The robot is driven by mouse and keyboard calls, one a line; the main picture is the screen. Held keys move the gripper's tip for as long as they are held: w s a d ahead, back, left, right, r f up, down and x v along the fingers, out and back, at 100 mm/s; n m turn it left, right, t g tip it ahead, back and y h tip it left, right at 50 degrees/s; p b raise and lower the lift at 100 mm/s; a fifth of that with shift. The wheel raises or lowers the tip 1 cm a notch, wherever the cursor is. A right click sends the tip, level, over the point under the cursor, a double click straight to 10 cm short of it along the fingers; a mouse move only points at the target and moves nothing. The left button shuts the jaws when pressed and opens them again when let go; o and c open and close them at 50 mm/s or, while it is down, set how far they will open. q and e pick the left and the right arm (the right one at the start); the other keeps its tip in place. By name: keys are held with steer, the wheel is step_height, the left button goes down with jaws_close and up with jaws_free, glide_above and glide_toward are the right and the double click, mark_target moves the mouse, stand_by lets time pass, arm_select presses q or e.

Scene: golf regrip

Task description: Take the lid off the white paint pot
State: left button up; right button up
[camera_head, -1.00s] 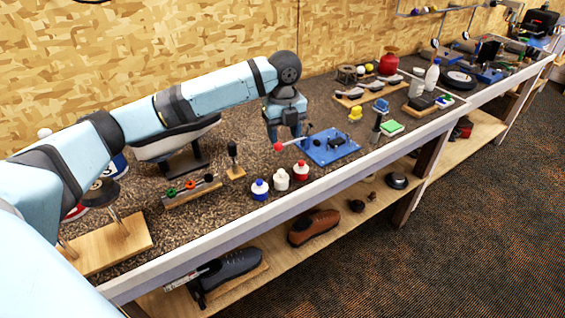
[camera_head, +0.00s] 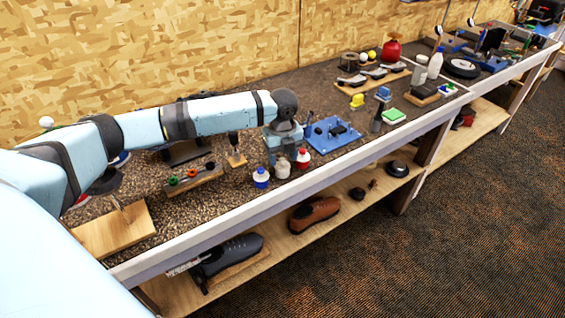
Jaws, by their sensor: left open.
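The white paint pot (camera_head: 283,169) stands upright on the bench near its front edge, in a row between a blue-and-white pot (camera_head: 261,178) on its left and a red-and-white pot (camera_head: 303,158) on its right. My left gripper (camera_head: 283,155) points down over the white pot, its open fingers near the pot's top. The gripper partly hides the pot's upper part, so I cannot tell whether the fingers touch the lid. My right gripper is not in view.
A blue plate (camera_head: 330,135) with a dark part lies right of the pots. A wooden rack (camera_head: 193,180) with coloured pieces lies to their left. A small wooden stand (camera_head: 236,160) is behind. Shoes (camera_head: 315,214) sit on the shelf below.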

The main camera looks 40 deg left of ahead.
arm_select(q)
steer(key=shift+f, duration=0.95)
steer(key=shift+c, duration=0.3)
jaws_close()
